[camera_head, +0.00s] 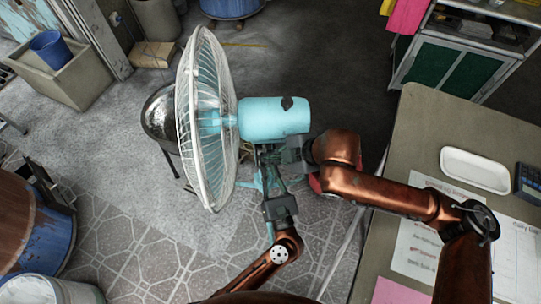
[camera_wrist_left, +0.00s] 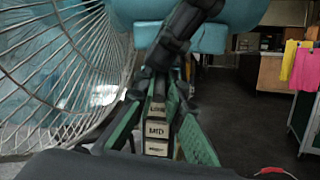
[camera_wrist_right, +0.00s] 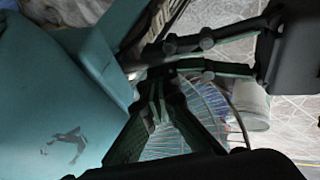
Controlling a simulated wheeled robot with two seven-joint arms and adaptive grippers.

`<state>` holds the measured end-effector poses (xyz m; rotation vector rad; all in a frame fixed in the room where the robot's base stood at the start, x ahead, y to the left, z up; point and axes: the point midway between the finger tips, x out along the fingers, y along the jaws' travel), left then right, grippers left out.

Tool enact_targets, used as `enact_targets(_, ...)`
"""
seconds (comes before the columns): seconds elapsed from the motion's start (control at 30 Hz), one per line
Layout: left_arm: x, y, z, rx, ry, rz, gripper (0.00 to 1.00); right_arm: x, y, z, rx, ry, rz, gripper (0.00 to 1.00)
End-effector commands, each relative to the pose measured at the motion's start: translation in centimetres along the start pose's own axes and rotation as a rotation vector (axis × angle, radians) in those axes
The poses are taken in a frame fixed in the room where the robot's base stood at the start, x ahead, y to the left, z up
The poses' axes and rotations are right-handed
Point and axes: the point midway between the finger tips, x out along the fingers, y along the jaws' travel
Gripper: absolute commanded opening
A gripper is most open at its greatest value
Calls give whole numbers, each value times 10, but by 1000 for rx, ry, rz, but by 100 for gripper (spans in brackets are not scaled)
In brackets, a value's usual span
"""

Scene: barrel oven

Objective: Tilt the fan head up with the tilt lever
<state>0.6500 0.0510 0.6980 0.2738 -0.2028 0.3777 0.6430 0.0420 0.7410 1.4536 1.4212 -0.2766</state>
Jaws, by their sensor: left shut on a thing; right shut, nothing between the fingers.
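The fan has a light blue motor head (camera_head: 272,119) and a round white wire cage (camera_head: 203,118) facing left in the head view. My left gripper (camera_head: 267,175) reaches up from below. In the left wrist view its green-lined fingers (camera_wrist_left: 160,78) close around the fan's post under the head, by the speed labels (camera_wrist_left: 156,130). My right gripper (camera_head: 274,152) comes in from the right under the motor head. In the right wrist view its fingers (camera_wrist_right: 158,84) are shut and empty, beside the teal head (camera_wrist_right: 55,100) and close to the left gripper's fingers. I cannot make out the tilt lever.
A table (camera_head: 425,115) with a white tray (camera_head: 475,169), papers and a calculator (camera_head: 528,182) stands on the right. A rusty blue barrel (camera_head: 30,225) and a white bucket (camera_head: 45,290) are at lower left. A shiny round metal thing (camera_head: 158,120) is behind the cage. Open floor lies beyond the fan.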

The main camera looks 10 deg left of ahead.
Motion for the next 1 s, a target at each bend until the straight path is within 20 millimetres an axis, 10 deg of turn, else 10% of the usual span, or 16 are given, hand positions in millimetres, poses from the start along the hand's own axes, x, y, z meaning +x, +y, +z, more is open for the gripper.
enact_targets(0.8,-2,-1,0,-1,1,-3,0,18,-5,14,3,-3,-8,0)
enact_targets(1.0,-1,-1,4,-4,-6,-2,23,18,-6,16,5,-6,-10,0)
